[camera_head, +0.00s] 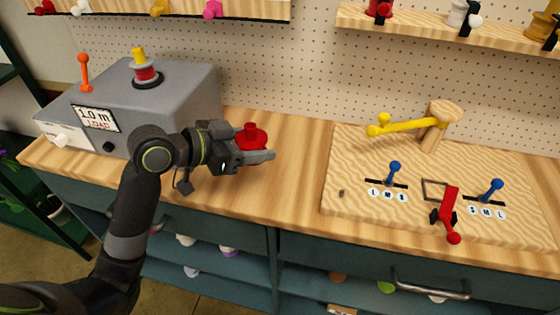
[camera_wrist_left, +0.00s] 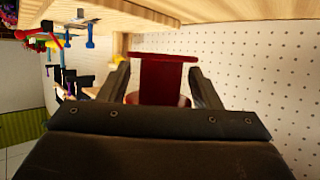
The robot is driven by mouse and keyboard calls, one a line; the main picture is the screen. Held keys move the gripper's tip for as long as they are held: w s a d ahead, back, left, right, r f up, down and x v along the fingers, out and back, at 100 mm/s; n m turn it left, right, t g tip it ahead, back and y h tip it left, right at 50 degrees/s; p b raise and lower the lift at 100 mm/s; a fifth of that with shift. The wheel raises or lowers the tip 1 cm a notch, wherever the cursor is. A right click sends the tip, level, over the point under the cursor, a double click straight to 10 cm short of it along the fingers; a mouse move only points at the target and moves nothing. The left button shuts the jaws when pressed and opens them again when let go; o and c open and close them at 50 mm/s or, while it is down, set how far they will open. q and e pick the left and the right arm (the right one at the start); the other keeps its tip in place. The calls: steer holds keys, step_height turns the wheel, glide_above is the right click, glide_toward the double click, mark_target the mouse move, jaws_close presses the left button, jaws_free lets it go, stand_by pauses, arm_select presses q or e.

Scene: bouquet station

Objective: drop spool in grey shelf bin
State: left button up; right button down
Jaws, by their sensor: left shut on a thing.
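My left gripper (camera_head: 256,150) reaches over the wooden counter, just right of the grey machine. It is shut on a red spool (camera_head: 248,133), whose top flange and core show above the fingers. In the left wrist view the dark red spool (camera_wrist_left: 162,75) sits between the two fingers, its flange across the top. How high it is above the counter cannot be told exactly. I cannot make out a grey shelf bin in either view. My right gripper is not in view.
The grey machine (camera_head: 185,95) carries another spool (camera_head: 146,73) and an orange lever (camera_head: 84,70). A wooden board (camera_head: 350,160) with blue, red and yellow levers lies to the right. Wall shelves (camera_head: 240,10) hang above. Open shelves with small items are below the counter (camera_head: 290,130).

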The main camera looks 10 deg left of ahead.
arm_select(q)
glide_above(255, 184)
step_height(255, 184, down, 5)
steer(key=shift+a+r, duration=0.1)
steer(key=shift+r, duration=0.05)
steer(key=shift+f, duration=2.15)
steer(key=shift+f+b, duration=0.2)
steer(key=shift+b, duration=0.15)
steer(key=o, duration=1.1)
steer(key=shift+r, duration=0.15)
